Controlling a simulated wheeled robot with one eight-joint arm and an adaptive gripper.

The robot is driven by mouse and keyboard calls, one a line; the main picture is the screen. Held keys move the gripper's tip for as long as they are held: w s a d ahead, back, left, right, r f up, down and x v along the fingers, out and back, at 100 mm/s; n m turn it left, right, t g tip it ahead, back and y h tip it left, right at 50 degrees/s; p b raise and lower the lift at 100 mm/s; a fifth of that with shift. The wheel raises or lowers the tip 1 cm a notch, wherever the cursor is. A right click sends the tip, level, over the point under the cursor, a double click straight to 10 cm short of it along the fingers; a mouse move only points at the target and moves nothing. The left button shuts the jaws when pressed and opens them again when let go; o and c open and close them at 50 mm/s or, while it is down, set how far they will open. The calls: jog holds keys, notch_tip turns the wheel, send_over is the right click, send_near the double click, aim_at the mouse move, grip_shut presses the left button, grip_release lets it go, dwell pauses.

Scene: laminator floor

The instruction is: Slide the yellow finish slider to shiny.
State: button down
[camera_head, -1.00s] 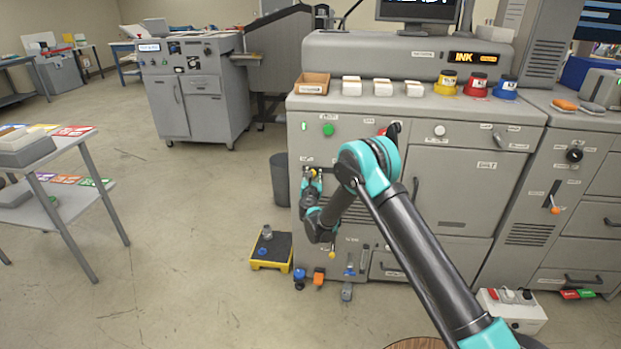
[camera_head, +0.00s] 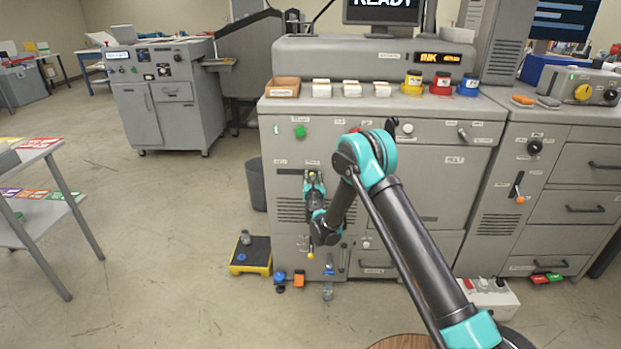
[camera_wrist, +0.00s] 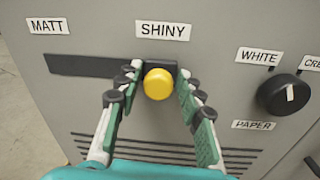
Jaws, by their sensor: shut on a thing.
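The yellow finish slider (camera_wrist: 158,84) is a round yellow knob on the grey machine front. It stands at the right end of a dark horizontal slot (camera_wrist: 88,66), below the SHINY label (camera_wrist: 163,30). The MATT label (camera_wrist: 47,26) is above the slot's left end. My gripper (camera_wrist: 158,88) is shut on the slider, with one finger on each side of the knob. In the head view my gripper (camera_head: 314,178) is at the machine front's left part, and the slider is too small there to make out clearly.
A black paper dial (camera_wrist: 284,95) sits right of the slider. Vent slits lie below it. In the head view a green button (camera_head: 300,132) is above my gripper, and a yellow-edged step (camera_head: 250,257) stands on the floor at the lower left.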

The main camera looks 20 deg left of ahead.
jog(key=c, duration=1.2)
grip_release()
jog(key=shift+d, duration=0.25)
jog(key=v, duration=0.7)
jog(key=shift+s, duration=0.2)
jog(key=shift+d, duration=0.1)
